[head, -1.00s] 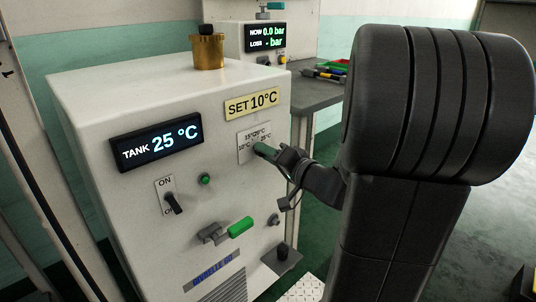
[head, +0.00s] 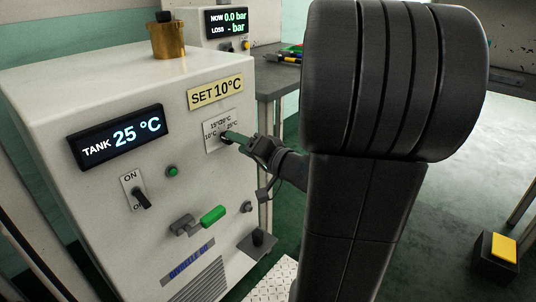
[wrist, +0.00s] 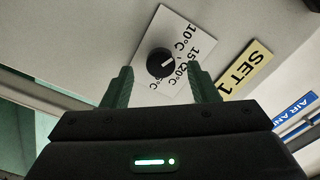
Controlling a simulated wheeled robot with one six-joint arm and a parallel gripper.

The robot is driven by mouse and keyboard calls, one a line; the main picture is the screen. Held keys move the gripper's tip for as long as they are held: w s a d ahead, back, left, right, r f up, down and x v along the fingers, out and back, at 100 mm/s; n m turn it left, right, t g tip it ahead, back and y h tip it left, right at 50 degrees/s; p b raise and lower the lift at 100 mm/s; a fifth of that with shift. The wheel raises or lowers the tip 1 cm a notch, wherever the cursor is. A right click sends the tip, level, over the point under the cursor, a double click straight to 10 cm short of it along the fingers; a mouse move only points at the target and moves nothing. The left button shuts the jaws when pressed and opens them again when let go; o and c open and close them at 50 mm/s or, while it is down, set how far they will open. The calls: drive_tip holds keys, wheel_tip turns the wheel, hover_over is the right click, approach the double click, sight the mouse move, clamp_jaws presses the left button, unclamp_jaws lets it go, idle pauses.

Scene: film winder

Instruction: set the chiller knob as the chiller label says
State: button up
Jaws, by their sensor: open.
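The chiller (head: 60,88) is a white cabinet filling the left of the head view. Its yellow label (head: 215,92) reads SET 10°C; part of it shows in the wrist view (wrist: 245,70). Below it is a white dial plate (head: 212,130) marked 10, 15, 20 and 25°C. The black round knob (wrist: 160,62) sits on this plate, with a short white mark on its face; the exact setting is hard to read. My gripper (head: 229,137) is at the plate and mostly hides the knob in the head view. Its green fingers (wrist: 162,80) are open, one to each side of the knob, with gaps visible.
The chiller front also has a TANK 25 °C display (head: 123,136), an ON/OFF switch (head: 141,199), a green lamp (head: 172,171) and a green-handled lever (head: 212,216). A brass pot (head: 168,40) stands on top. A yellow-topped box (head: 498,247) is on the floor at right.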

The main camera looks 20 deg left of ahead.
drive_tip(key=p+v, duration=0.1)
drive_tip(key=v, duration=1)
drive_tip(key=shift+d+p, duration=0.2)
drive_tip(key=shift+p, duration=0.2)
drive_tip(key=shift+s, duration=0.1)
drive_tip(key=shift+c, duration=0.4)
idle(1.5)
